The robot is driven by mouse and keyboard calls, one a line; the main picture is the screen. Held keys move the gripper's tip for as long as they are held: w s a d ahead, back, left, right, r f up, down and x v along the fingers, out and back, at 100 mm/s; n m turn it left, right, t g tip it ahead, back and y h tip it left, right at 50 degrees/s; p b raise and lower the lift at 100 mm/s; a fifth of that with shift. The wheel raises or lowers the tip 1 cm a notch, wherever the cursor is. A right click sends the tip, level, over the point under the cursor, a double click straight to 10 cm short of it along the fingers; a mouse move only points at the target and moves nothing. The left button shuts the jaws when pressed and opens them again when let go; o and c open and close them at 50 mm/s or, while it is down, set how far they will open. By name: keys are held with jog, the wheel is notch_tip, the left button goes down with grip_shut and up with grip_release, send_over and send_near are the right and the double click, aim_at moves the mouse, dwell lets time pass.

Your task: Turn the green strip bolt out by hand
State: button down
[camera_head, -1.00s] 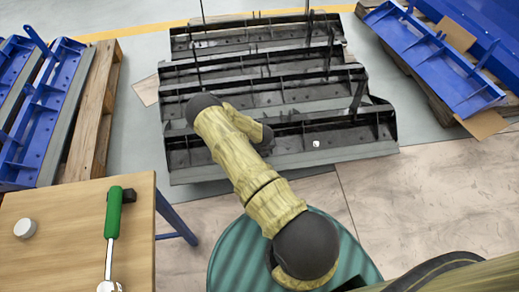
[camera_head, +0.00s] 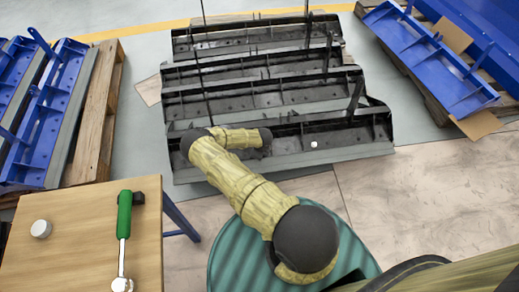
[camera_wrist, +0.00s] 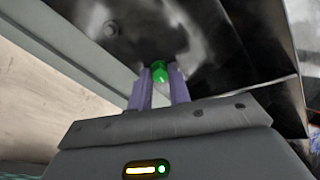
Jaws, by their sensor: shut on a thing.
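The green strip bolt (camera_wrist: 160,72) shows in the wrist view, with a bright green upper part and a paler part below it. My gripper (camera_wrist: 160,82) has its two purple fingers shut on it, one on each side. The bolt is against or close to a shiny dark metal surface; its far end is hidden, so I cannot tell how deep it sits. In the head view my arm reaches down to the nearest black carrier (camera_head: 290,160), and the fingers and the green bolt are hidden there.
A white round piece (camera_head: 314,144) is on the near carrier. A wooden table (camera_head: 75,250) at lower left holds a green-handled tool (camera_head: 124,215) and a white disc (camera_head: 41,229). Blue carriers (camera_head: 45,110) stand aside.

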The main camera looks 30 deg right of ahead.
jog(key=c, duration=1.4)
grip_release()
jog(key=shift+c, duration=0.2)
jog(key=m+p, duration=0.1)
jog(key=m, duration=0.2)
jog(key=shift+r, duration=0.15)
jog(key=m+p, duration=0.1)
jog(key=m, duration=0.5)
jog(key=shift+f+m, duration=0.2)
jog(key=shift+m, duration=0.2)
